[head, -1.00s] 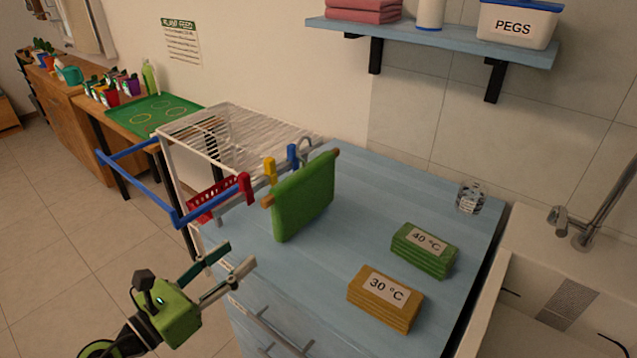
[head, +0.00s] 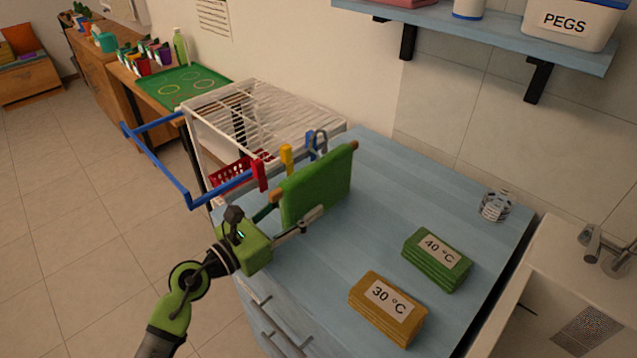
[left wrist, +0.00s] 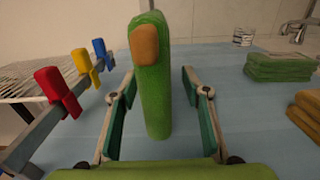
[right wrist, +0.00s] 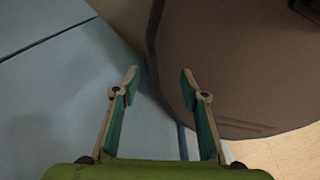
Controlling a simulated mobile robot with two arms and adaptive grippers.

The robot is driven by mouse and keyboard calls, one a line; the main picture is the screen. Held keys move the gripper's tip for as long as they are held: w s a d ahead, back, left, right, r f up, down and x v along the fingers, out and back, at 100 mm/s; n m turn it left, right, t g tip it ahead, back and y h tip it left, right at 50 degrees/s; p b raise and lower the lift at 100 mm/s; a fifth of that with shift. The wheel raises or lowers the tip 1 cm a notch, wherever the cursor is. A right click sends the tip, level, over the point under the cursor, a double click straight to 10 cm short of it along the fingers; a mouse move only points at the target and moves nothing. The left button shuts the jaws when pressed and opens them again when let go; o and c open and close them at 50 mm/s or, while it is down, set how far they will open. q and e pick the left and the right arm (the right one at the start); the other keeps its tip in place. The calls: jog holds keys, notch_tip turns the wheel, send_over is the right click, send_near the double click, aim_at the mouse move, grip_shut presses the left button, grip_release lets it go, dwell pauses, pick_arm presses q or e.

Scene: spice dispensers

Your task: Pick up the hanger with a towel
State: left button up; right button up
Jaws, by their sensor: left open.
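A green towel (head: 318,186) hangs over a wooden hanger, whose brown end (head: 277,195) sticks out toward my left arm. The hanger's hook is at the top, by the drying rack's bar. My left gripper (head: 290,212) is open at the near end of the towel. In the left wrist view, the towel (left wrist: 152,85) and the hanger's rounded end (left wrist: 143,44) stand between the two open fingers (left wrist: 155,105), with gaps on both sides. My right gripper (right wrist: 160,88) is open and empty in the right wrist view, by a blue surface and a brown rounded shape.
A white wire rack (head: 265,115) with a blue bar and red, yellow and blue pegs stands left of the towel. Green folded towels (head: 437,260), orange folded towels (head: 387,308) and a glass jar (head: 496,206) sit on the blue counter (head: 400,190), clear between them.

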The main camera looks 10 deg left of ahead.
aim_at(315, 195)
pick_arm(q)
jog(key=x, duration=0.5)
jog(key=shift+w+a+f+p, duration=0.1)
jog(key=shift+w+f+p, duration=0.2)
jog(key=shift+p, duration=0.1)
jog(key=shift+s, duration=0.1)
grip_shut()
